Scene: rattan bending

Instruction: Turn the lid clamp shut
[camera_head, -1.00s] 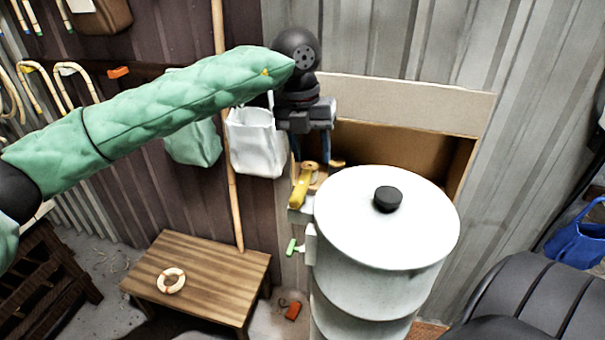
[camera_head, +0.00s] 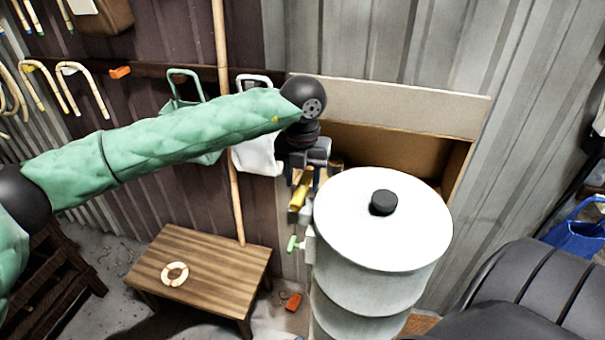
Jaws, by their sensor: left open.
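The white drum (camera_head: 362,285) stands right of centre, with its round white lid (camera_head: 350,225) and black knob (camera_head: 384,202) on top. At the drum's upper left is a yellow lever-like piece (camera_head: 300,194) on a pale block. Lower on that side is a small green handle (camera_head: 293,243). I cannot tell for certain which of these is the lid clamp. My left gripper (camera_head: 309,178) points down, open, with its fingertips around or just above the upper end of the yellow piece. The gripper partly hides that end, and contact is unclear. My right gripper is not in view.
An open wooden box (camera_head: 400,152) is behind the drum. A white bag (camera_head: 258,155) and a green bag (camera_head: 186,90) hang on the wall behind my left arm. A low wooden table (camera_head: 215,262) with a ring (camera_head: 175,273) stands at lower left. An orange piece (camera_head: 293,302) lies on the floor.

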